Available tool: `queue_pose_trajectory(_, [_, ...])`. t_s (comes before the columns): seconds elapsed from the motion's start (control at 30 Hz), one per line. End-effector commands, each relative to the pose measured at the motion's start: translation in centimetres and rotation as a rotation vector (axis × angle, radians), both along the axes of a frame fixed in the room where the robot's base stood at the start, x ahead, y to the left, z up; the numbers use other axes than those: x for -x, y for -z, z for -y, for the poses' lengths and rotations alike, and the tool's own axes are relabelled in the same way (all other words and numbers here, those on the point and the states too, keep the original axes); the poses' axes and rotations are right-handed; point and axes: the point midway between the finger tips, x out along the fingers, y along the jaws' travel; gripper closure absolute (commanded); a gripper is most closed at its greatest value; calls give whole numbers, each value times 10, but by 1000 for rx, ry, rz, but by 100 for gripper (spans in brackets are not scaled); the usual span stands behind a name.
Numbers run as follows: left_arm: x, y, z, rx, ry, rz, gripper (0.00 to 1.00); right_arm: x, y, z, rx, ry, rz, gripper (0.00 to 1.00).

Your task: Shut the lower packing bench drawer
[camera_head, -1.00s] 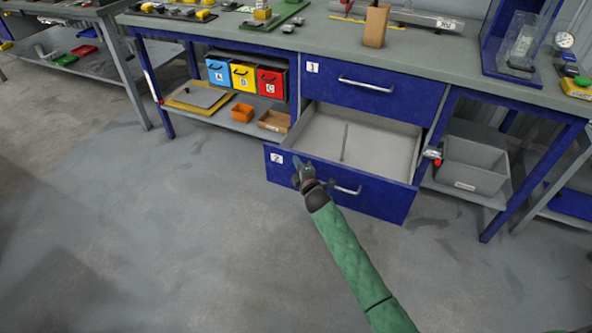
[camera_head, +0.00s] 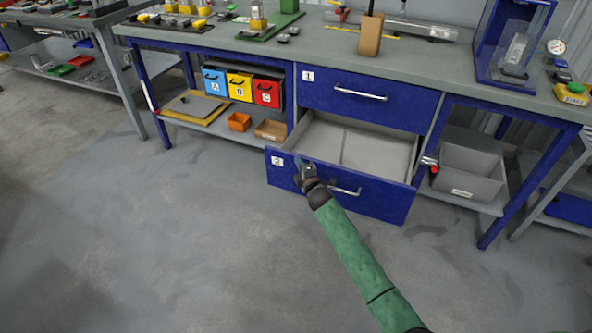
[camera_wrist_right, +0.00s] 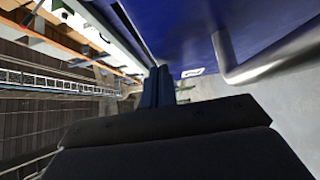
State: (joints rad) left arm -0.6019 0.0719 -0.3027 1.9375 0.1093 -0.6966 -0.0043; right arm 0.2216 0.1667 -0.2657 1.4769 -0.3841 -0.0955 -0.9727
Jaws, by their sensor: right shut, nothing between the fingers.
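The lower drawer (camera_head: 385,205), blue and labelled 2, stands pulled out below the shut upper drawer (camera_head: 372,101) labelled 1. Its grey inside (camera_head: 375,150) looks empty apart from a thin divider. My right gripper (camera_head: 301,166) is shut and empty at the left part of the lower drawer's front, left of its metal handle (camera_head: 346,191). In the right wrist view the shut fingers (camera_wrist_right: 157,75) lie close to the blue front, with the handle (camera_wrist_right: 268,62) to the right. I cannot tell whether the fingertips touch the front. My left gripper is out of view.
A grey bin (camera_head: 468,172) stands on the shelf to the right. Blue, yellow and red bins (camera_head: 241,87) hang left of the drawers, above an orange tray (camera_head: 239,122) and a brown box (camera_head: 270,130). The floor (camera_head: 180,240) in front is clear.

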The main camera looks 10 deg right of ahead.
Motion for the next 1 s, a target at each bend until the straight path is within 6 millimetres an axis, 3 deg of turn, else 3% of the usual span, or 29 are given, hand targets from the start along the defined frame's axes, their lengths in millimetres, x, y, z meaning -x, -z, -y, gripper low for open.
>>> queue_pose_trajectory(0.33, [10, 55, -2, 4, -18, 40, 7, -57, 0, 39, 4, 2, 2, 100])
queue_pose_trajectory(1.0, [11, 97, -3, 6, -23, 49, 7, -161, 2, 110, 2, 2, 1, 100])
